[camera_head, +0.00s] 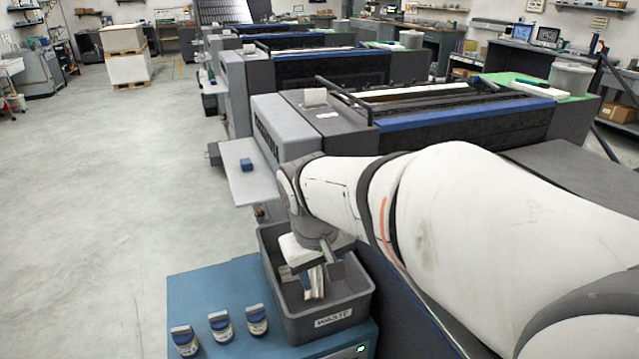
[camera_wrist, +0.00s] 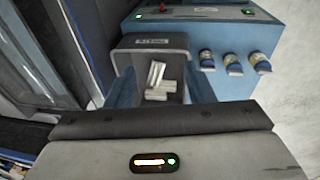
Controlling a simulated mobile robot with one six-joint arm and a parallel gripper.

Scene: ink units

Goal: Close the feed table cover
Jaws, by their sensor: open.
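No part can be surely picked out as the feed table cover. The nearest press (camera_head: 430,125) has a long blue front strip and an open top with dark rollers. A light grey shelf (camera_head: 246,186) sticks out level from its left end, with a small blue block (camera_head: 247,164) on it. A dark flat panel (camera_head: 580,165) lies at the press's right, partly hidden by my arm. My gripper (camera_head: 318,268) points down over the grey waste bin (camera_head: 341,309). In the wrist view, my gripper's fingers (camera_wrist: 162,92) stand apart, with nothing between them, above the bin (camera_wrist: 128,42).
White paper scraps (camera_wrist: 158,78) lie in the bin. The bin stands on a blue cabinet (camera_head: 200,284) with several blue-and-white ink jars (camera_head: 220,326) beside it. More presses stand behind. The grey floor (camera_head: 110,190) at left is clear up to a white pallet stack (camera_head: 126,68).

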